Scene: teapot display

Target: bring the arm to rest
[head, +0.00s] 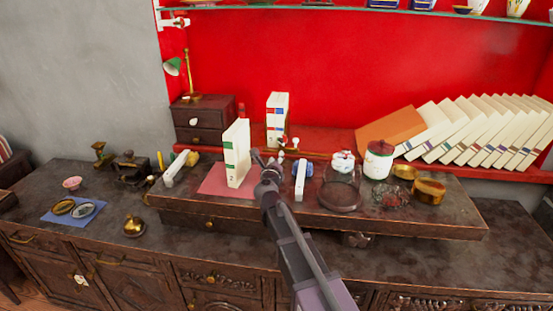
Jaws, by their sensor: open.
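My arm reaches up from the bottom of the head view over the raised dark wooden board (420,222). My gripper (268,160) is at its far end, small and dark against the things behind it. It is open, and I see nothing held in it. An upright white box with a green band (237,155) stands on a red mat (213,181) just left of the gripper. I cannot tell whether they touch. The arm hides part of the board and the cabinet front.
White blocks (175,169) (300,179) flank the mat. Right stand a glass dish (339,193), a lidded jar (378,160) and a brass bowl (429,191). Leaning books (470,130) line the red shelf. A brass bell (134,226) and blue mat (91,217) are left.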

